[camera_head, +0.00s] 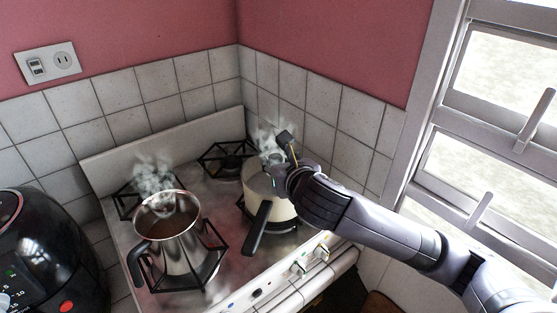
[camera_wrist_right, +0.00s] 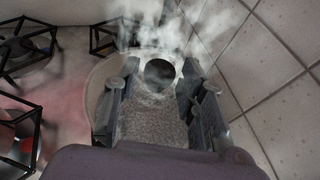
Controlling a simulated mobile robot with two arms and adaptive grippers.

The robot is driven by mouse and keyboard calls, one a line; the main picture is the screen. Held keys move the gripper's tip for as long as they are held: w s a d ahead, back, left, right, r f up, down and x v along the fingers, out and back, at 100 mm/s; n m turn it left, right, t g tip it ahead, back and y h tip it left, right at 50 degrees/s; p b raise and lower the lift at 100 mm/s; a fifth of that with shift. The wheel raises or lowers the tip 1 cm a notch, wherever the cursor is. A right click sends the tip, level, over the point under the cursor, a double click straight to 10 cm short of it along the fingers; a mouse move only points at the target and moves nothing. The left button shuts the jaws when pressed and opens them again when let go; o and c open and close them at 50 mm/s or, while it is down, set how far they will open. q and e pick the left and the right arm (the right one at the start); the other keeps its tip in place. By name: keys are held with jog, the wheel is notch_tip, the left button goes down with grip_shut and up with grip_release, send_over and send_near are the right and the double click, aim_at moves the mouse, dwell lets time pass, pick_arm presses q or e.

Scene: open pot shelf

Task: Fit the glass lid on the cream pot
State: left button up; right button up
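The cream pot (camera_head: 283,208) stands on the right front burner with its dark handle (camera_head: 258,228) pointing to the front. The glass lid (camera_head: 260,180) shows as a greyish disc at the top of the pot; the arm hides part of it, so I cannot tell whether it sits evenly on the rim. My right gripper (camera_head: 280,158) is over the pot. In the right wrist view its two fingers (camera_wrist_right: 158,88) stand apart, either side of the lid's round dark knob (camera_wrist_right: 160,73), with visible gaps. My left gripper is not in view.
A steaming steel pot (camera_head: 175,243) with brown contents stands on the left front burner. The back burner (camera_head: 228,158) is empty. A black appliance (camera_head: 45,255) stands at the left. Tiled walls close behind and a window (camera_head: 480,130) at the right bound the stove.

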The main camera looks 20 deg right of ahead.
jog(key=shift+o, duration=1.2)
jog(key=v, duration=0.7)
jog(key=shift+s+r, duration=0.15)
jog(key=shift+s, duration=0.1)
